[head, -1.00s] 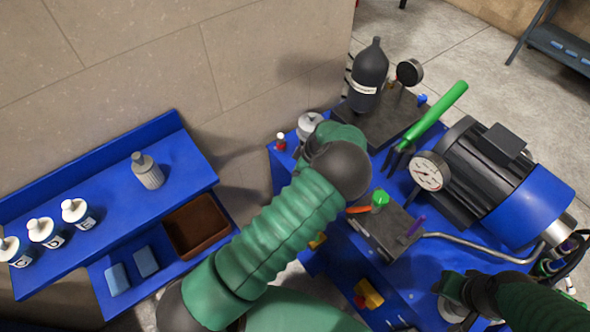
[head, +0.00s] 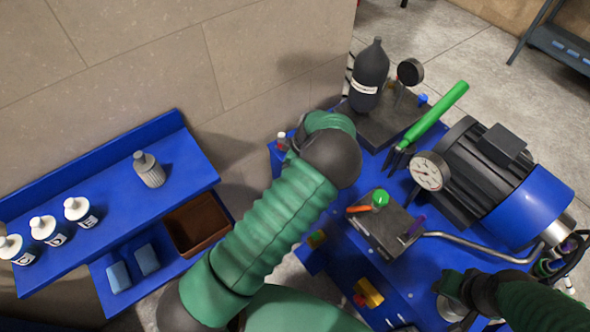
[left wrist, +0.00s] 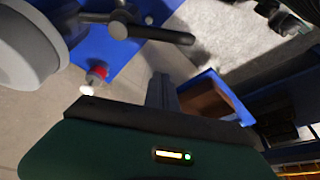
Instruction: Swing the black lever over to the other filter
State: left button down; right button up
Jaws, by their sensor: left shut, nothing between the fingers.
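The dark lever (left wrist: 155,34) shows in the left wrist view as a bar with a rounded end, beside a large pale grey round filter housing (left wrist: 30,45). In the head view my left arm covers this area, so lever and filters are hidden there. My left gripper (left wrist: 162,92) is shut and empty; its fingers show in the left wrist view, below the lever in the picture and apart from it. My right gripper (head: 456,287) is by a silver round part (head: 452,308) at the front of the blue bench; its fingers are not clear.
The blue bench (head: 405,275) carries a motor (head: 510,180), a pressure gauge (head: 428,171), a black bottle (head: 369,78) and a green-handled tool (head: 436,113). A blue shelf (head: 105,205) with bottles stands left. A red-and-white knob (left wrist: 96,76) is near the filter.

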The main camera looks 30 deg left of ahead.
pick_arm(q)
jog(key=v, duration=0.8)
jog(key=shift+r, duration=0.2)
jog(key=shift+w+d, duration=0.1)
jog(key=shift+w, duration=0.05)
jog(key=s+d+r+m+t+h, duration=0.1)
jog(key=s+d+r+m+h, duration=0.1)
jog(key=s+d+m, duration=0.3)
jog(key=s+d+r+m+t+h, duration=0.2)
jog(key=s+d+r+m, duration=0.1)
jog(key=s+m, duration=1.1)
jog(key=shift+s+d+m, duration=0.2)
jog(key=shift+d+m, duration=0.1)
jog(key=shift+d, duration=0.6)
